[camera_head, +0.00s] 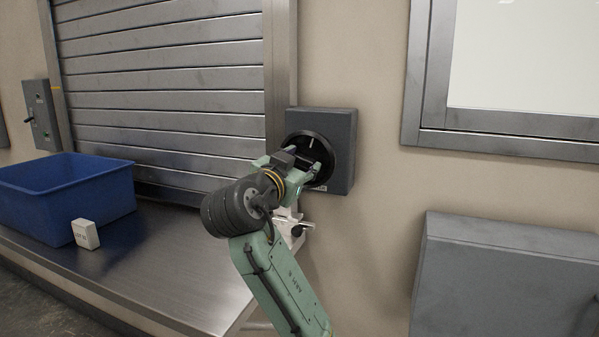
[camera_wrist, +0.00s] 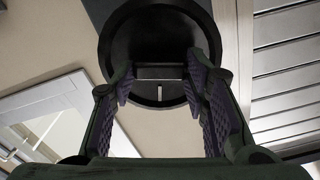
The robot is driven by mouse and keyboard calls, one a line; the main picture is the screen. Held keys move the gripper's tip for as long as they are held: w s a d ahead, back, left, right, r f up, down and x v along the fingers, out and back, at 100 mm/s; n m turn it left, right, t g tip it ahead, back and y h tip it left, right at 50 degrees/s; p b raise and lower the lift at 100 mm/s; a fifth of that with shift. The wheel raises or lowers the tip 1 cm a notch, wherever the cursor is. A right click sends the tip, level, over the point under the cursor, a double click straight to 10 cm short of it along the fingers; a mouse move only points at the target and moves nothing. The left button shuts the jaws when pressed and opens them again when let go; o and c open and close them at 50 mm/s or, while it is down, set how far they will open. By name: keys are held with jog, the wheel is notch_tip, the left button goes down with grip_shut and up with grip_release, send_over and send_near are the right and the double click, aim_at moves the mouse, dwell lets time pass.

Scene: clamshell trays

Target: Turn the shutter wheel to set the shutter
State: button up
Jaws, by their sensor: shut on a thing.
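The black shutter wheel (camera_head: 310,138) is mounted on a grey wall box (camera_head: 341,182) beside the shutter. A short white mark shows near the top of the wheel. My gripper (camera_head: 305,166) reaches to the wheel's face and is shut on the wheel's middle part, which the fingers partly hide. In the wrist view, my gripper's padded fingers (camera_wrist: 160,84) stand on either side of the wheel's dark middle, and the dark wheel (camera_wrist: 107,43) fills the upper middle. The slatted metal shutter (camera_head: 160,85) covers the opening to the left, down to about counter level.
A metal counter (camera_head: 175,270) runs below the shutter. A blue bin (camera_head: 75,205) and a small white block (camera_head: 85,234) stand on it. A switch box (camera_head: 42,112) is on the far-left wall. A grey cabinet (camera_head: 505,280) juts out at lower right, below a framed window (camera_head: 530,60).

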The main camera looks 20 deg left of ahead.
jog(key=m+b, duration=0.1)
jog(key=m, duration=0.1)
jog(key=m+b, duration=0.1)
jog(key=m, duration=0.1)
jog(key=shift+f+m, duration=0.2)
jog(key=shift+m, duration=0.1)
jog(key=shift+d+r+m+b, duration=0.1)
jog(key=shift+m+b, duration=0.6)
jog(key=shift+m, duration=1)
jog(key=o, duration=1.1)
jog(key=shift+o, duration=0.2)
jog(key=shift+s, duration=0.1)
jog(key=s, duration=1.2)
jog(key=shift+a, duration=0.2)
